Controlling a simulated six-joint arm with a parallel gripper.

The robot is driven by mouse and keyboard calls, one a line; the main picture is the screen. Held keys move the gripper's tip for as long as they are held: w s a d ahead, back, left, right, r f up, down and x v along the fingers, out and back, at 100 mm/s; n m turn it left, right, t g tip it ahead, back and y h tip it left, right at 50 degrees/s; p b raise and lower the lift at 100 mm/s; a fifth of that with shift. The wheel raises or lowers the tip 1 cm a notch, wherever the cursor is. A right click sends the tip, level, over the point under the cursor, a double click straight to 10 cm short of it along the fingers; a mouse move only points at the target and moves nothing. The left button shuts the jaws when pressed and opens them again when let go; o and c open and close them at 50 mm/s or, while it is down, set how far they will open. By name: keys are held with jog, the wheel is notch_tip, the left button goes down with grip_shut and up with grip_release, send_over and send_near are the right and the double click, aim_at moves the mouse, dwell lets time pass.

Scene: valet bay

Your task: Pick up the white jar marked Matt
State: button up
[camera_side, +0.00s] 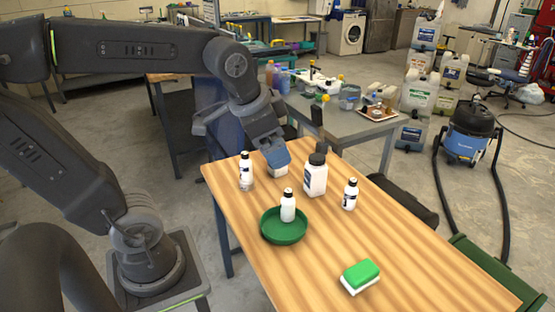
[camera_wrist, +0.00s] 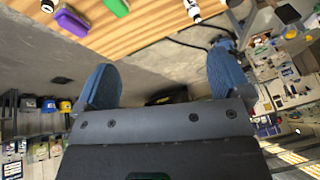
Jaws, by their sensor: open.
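Several white bottles with black caps stand upright on the wooden table. One is at the left (camera_side: 246,172), a larger one (camera_side: 315,178) is in the middle, a small one (camera_side: 350,195) is at the right, and one (camera_side: 288,208) is in a green dish (camera_side: 284,236). Their label words are too small to read, so I cannot tell which is marked Matt. My gripper (camera_side: 275,153) is above the table's far end, between the left and larger bottles. In the wrist view its blue fingers are wide apart with nothing between them (camera_wrist: 165,82). A white bottle shows at the top there (camera_wrist: 193,10).
A green and white sponge (camera_side: 360,277) lies near the table's front. A purple sponge (camera_wrist: 71,22) and a green one (camera_wrist: 116,6) show in the wrist view. A partly hidden white item (camera_side: 279,172) sits below my gripper. The table's right front is clear.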

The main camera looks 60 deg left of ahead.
jog(key=w+a+f+m+g+y, duration=0.25)
jog(key=w+a+m, duration=0.55)
jog(key=w+a, duration=1)
jog(key=w+a+f+m+g, duration=0.1)
jog(key=a+f+m, duration=0.1)
jog(key=a+f, duration=0.4)
jog(key=w+a+f+m, duration=0.2)
jog(key=a+f, duration=0.5)
jog(key=w+a+f+m+g+y, duration=0.1)
jog(key=w+a+f+m, duration=0.1)
jog(key=a+f, duration=0.4)
jog(key=shift+a+f+m+g, duration=0.3)
jog(key=shift+a+f+g, duration=0.05)
jog(key=shift+f, duration=0.45)
jog(key=shift+s+x, duration=0.2)
jog(key=shift+x, duration=2.7)
jog(key=shift+c, duration=0.2)
jog(key=c, duration=1.6)
jog(key=shift+r, duration=0.2)
grip_shut()
